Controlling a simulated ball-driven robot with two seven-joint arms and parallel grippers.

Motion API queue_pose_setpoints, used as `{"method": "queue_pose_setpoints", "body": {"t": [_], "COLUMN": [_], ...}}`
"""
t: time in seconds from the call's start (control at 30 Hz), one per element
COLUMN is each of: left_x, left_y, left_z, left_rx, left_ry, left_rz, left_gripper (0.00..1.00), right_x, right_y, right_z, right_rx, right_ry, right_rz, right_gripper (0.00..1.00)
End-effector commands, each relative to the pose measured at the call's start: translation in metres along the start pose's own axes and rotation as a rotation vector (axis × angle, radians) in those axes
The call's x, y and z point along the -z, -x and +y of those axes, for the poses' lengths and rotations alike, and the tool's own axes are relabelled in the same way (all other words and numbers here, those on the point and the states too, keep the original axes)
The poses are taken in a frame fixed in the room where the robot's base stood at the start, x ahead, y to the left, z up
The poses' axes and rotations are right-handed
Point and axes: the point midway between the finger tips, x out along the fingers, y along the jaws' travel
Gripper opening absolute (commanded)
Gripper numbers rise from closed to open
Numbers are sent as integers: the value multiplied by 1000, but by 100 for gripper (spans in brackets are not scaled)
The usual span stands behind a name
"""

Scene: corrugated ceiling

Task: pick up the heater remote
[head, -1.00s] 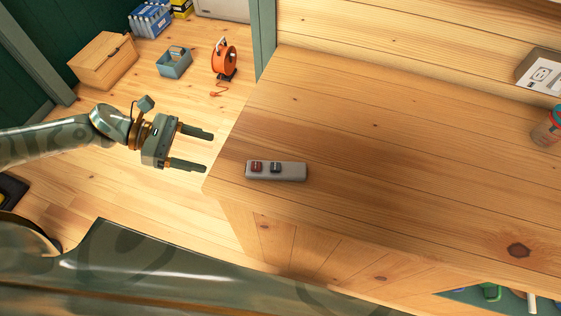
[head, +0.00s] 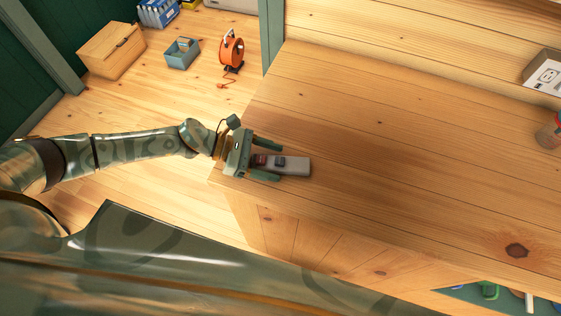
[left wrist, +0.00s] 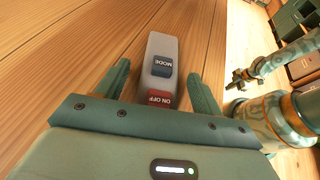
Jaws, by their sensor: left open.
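The heater remote (head: 297,166) is a grey bar with a red button and a dark blue button, lying on the wooden counter (head: 400,190) near its left end. In the left wrist view the remote (left wrist: 161,48) shows its MODE and ON OFF buttons. My left gripper (head: 280,162) is open, with one finger on each side of the remote's button end. In the left wrist view the remote lies between the fingers of the gripper (left wrist: 163,88), with a gap visible on both sides.
On the floor at the back left are a wooden box (head: 112,50), a blue-grey bin (head: 182,53) and an orange cable reel (head: 231,50). The counter's middle is clear.

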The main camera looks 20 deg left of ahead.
Motion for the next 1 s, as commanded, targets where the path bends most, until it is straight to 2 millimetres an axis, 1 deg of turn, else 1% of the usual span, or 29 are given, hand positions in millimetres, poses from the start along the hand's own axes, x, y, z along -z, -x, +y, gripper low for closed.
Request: {"method": "queue_pose_setpoints", "body": {"t": [0.07, 0.27, 0.3, 0.37, 0.4, 0.43, 0.47, 0.53, 0.57, 0.73, 0.83, 0.93, 1.0], "left_x": [-1, 0, 0, 0, 0, 0, 0, 0, 0, -1, -5, -16, -30], "left_y": [-5, -5, -5, -5, -5, -5, -5, -5, -5, -4, -3, 2, 8], "left_z": [0, 0, 0, 0, 0, 0, 0, 0, 0, 0, 0, 0, 0], "left_rx": [-1, -1, -1, -1, -1, -1, -1, -1, -1, -1, -1, -1, -1], "left_ry": [-1, 0, 0, 0, 0, 0, 0, 0, 0, 0, -1, -3, -4], "left_rz": [0, 0, 0, 0, 0, 0, 0, 0, 0, 0, 0, 0, -1], "left_gripper": [67, 67, 56, 39, 28, 20, 18, 18, 14, 14, 14, 14, 14], "right_x": [0, -1, -1, -2, -2, -2, -2, -2, -2, -2, -1, -1, 0], "right_y": [1, 1, 1, 1, 1, 1, 1, 1, 1, 1, 2, 4, 7], "right_z": [2, 6, 6, 6, 6, 6, 6, 7, 7, 7, 7, 7, 8], "right_rx": [-2, -7, -8, -8, -8, -8, -8, -8, -9, -9, -9, -9, -10], "right_ry": [1, 3, 4, 4, 4, 4, 4, 4, 4, 4, 4, 4, 4], "right_rz": [0, -1, -2, -2, -2, -2, -2, -2, -2, -2, -2, -1, 0], "right_gripper": [0, 0, 0, 0, 0, 0, 0, 0, 0, 0, 0, 0, 0]}}
